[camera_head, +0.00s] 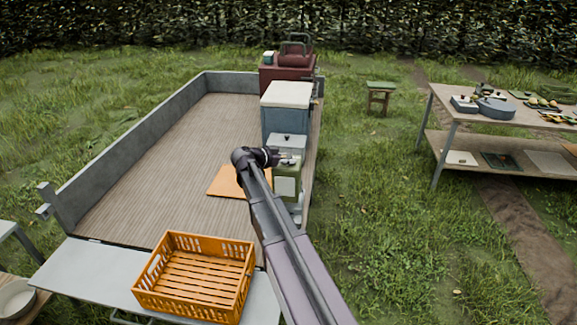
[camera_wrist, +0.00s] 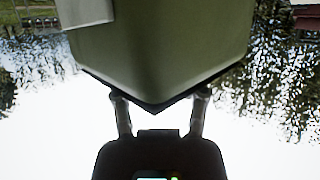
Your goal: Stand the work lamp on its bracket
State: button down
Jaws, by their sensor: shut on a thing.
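The work lamp (camera_head: 287,168), as I take it, is an olive-green boxy case with a pale panel facing the head camera. It is near the trailer's right edge and looks roughly upright. My gripper (camera_head: 284,158) is at its upper part, shut on it. In the wrist view the green case (camera_wrist: 160,50) fills the upper middle, its dark-edged corner between the two fingers of my gripper (camera_wrist: 161,105). The finger contact is partly hidden. A pale grey piece (camera_head: 297,213) shows just below the lamp; I cannot tell whether it is the bracket or whether they touch.
A grey-blue box with a white lid (camera_head: 288,95) and a dark red box (camera_head: 285,77) stand behind the lamp. An orange board (camera_head: 226,182) lies on the trailer bed (camera_head: 160,160). An orange crate (camera_head: 196,278) is in front. A loaded table (camera_head: 440,103) stands right. The bed's left is clear.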

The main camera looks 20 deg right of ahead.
jog(key=shift+w+d+f, duration=0.2)
jog(key=shift+w+d, duration=0.2)
jog(key=shift+d, duration=0.15)
jog(key=shift+f+b, duration=1.6)
jog(key=shift+b, duration=0.2)
jog(key=shift+f, duration=0.1)
jog(key=shift+c, duration=0.6)
grip_release()
jog(key=shift+s, duration=0.1)
jog(key=shift+a+r, duration=0.1)
jog(key=shift+r, duration=0.1)
jog(key=p+v, duration=0.4)
jog(key=v, duration=0.8)
jog(key=shift+p, duration=0.3)
